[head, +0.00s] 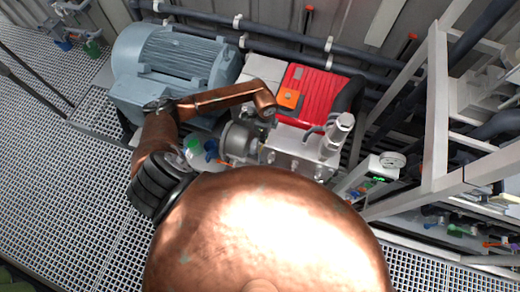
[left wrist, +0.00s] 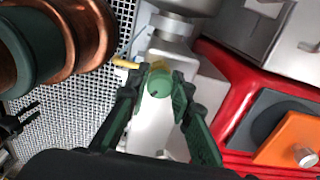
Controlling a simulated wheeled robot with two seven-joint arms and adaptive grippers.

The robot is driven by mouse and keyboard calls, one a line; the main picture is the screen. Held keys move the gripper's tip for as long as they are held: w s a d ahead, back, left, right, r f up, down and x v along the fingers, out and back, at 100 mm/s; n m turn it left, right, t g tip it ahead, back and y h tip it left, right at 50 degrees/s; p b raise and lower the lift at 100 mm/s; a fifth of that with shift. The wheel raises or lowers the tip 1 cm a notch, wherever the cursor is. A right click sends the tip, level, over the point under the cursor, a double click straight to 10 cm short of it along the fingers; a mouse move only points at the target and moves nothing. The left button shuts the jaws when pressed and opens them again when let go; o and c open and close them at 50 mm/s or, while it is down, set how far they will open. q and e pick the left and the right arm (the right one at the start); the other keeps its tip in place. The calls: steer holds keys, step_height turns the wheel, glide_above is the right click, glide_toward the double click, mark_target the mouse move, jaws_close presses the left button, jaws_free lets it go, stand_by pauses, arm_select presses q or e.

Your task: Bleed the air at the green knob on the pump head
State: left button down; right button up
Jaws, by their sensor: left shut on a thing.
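In the left wrist view my left gripper (left wrist: 160,82), with dark green fingers, is shut on the round green knob (left wrist: 158,86). The fingers are on both sides of it, and its face shows between them. A silver metal part of the pump head (left wrist: 172,28) stands just beyond the knob. In the head view the silver pump head (head: 296,148) sits in the middle, in front of the red block. My left arm reaches over to it from the left; its fingertips and the knob cannot be made out there. My right gripper is in neither view.
A grey-blue motor (head: 170,62) stands left of the pump head. A red block (head: 318,98) with an orange box (head: 290,98) is behind it. A white frame (head: 438,120) stands to the right. Dark pipes (head: 290,42) run along the wall. Grating floor (head: 60,170) is clear at left.

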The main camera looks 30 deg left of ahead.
arm_select(q)
steer(key=shift+f+m+b, duration=0.15)
steer(key=shift+m+b, duration=0.25)
steer(key=shift+m, duration=0.7)
steer(key=shift+m+b, duration=0.3)
steer(key=shift+m, duration=0.8)
steer(key=shift+m+b, duration=0.55)
steer(key=shift+m, duration=1.45)
steer(key=m+b, duration=0.2)
steer(key=m, duration=0.1)
steer(key=shift+m, duration=0.6)
steer(key=c, duration=1.6)
jaws_free()
